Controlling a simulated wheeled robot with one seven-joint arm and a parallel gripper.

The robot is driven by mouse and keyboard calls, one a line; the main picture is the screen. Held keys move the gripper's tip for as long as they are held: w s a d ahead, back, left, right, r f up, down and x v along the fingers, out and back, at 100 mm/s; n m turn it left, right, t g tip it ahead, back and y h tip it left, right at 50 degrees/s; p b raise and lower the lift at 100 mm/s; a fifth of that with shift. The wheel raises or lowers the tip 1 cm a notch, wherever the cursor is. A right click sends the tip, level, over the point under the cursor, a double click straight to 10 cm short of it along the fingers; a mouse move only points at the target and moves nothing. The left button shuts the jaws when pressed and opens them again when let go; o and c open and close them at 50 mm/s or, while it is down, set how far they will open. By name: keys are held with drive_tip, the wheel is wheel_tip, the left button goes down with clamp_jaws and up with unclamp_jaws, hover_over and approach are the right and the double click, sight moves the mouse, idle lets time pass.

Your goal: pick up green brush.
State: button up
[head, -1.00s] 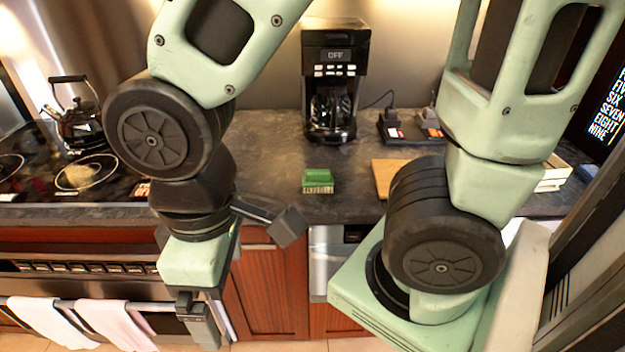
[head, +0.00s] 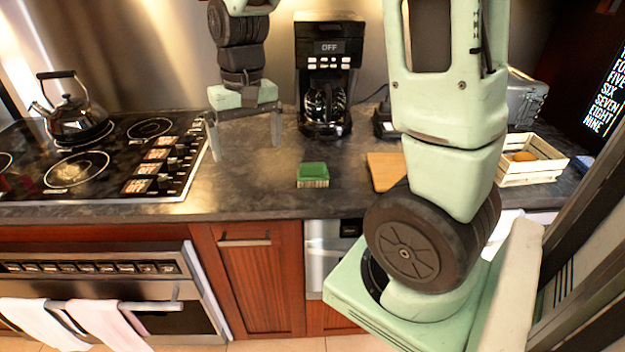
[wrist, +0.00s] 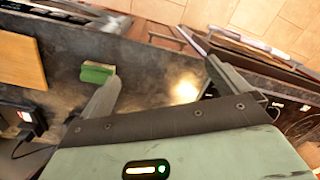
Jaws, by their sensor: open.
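The green brush (head: 312,173) stands on the dark countertop with its green back up and pale bristles below, in front of the coffee maker. It also shows in the wrist view (wrist: 96,73), just beyond the tip of the left finger. My gripper (head: 246,150) is open and empty, to the left of the brush and apart from it, with its fingers pointing down over the counter. In the wrist view my gripper (wrist: 162,80) has its fingers spread wide, with bare counter between them.
A black coffee maker (head: 327,75) stands behind the brush. A wooden board (head: 384,171) lies to its right, with a wooden crate (head: 530,160) farther right. The stove with a kettle (head: 76,110) is at the left. The counter between stove and brush is clear.

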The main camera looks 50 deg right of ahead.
sight(313, 164)
drive_tip(key=s+d+m, duration=0.1)
drive_tip(key=d+m, duration=0.5)
drive_tip(key=d, duration=1.2)
drive_tip(key=shift+h, duration=0.4)
drive_tip(key=f, duration=0.6)
drive_tip(key=f+p, duration=0.1)
drive_tip(key=f, duration=0.6)
drive_tip(key=shift+s+d, duration=0.15)
drive_tip(key=shift+s, duration=0.05)
drive_tip(key=shift+s+f+p, duration=0.15)
drive_tip(key=shift+f+p, duration=0.75)
drive_tip(key=shift+f, duration=1.65)
drive_tip(key=c, duration=1.1)
drive_tip(key=shift+r, duration=0.15)
wheel_tip(313, 164, up, 10)
drive_tip(key=shift+f+b, duration=0.1)
drive_tip(key=shift+b, duration=0.75)
